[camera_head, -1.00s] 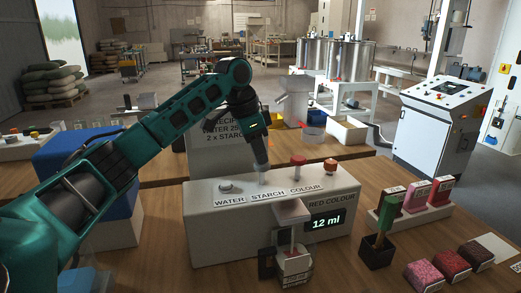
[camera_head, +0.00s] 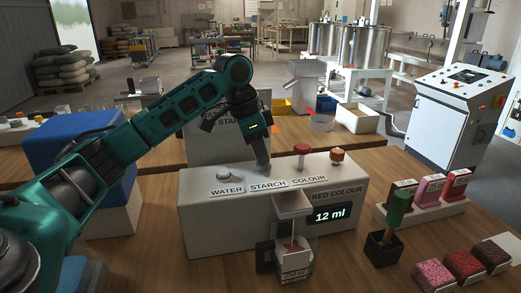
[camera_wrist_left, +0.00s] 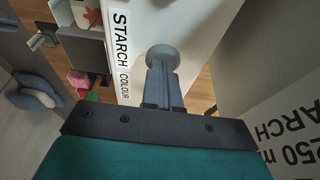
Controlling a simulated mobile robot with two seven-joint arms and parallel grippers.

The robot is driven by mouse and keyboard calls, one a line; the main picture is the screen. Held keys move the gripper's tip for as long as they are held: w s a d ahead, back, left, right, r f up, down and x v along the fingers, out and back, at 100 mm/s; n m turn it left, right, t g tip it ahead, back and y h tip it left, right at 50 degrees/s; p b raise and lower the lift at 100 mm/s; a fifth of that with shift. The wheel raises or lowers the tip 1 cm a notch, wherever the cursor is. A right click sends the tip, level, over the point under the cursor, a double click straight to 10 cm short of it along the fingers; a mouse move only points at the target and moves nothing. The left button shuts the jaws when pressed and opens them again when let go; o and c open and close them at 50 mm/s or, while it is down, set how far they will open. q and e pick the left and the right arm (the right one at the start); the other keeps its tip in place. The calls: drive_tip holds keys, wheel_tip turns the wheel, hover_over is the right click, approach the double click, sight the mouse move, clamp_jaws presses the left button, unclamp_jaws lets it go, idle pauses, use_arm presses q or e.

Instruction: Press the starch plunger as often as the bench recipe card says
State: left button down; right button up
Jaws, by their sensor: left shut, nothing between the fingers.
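The white dispenser box (camera_head: 215,235) stands on the bench with labels WATER, STARCH and COLOUR. My left gripper (camera_head: 263,163) is shut and empty, pointing down over the STARCH position. In the left wrist view its fingers (camera_wrist_left: 163,92) are at a round grey plunger cap (camera_wrist_left: 162,57) beside the STARCH label; I cannot tell whether they touch it or how far it is pressed. The recipe card (camera_head: 205,146) stands behind, partly hidden by my arm; WATER and part of STARCH show. It also shows in the left wrist view (camera_wrist_left: 290,140). The display (camera_head: 330,214) reads 12 ml.
A beaker (camera_head: 296,262) is under the spout. A dark cup (camera_head: 383,250) and coloured packets (camera_head: 430,190) are at right.

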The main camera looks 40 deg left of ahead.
use_arm(q)
drive_tip(key=p+v, duration=0.1)
drive_tip(key=v, duration=1.3)
drive_tip(key=shift+w+d, duration=0.2)
drive_tip(key=shift+w, duration=0.2)
drive_tip(key=shift+d, duration=0.1)
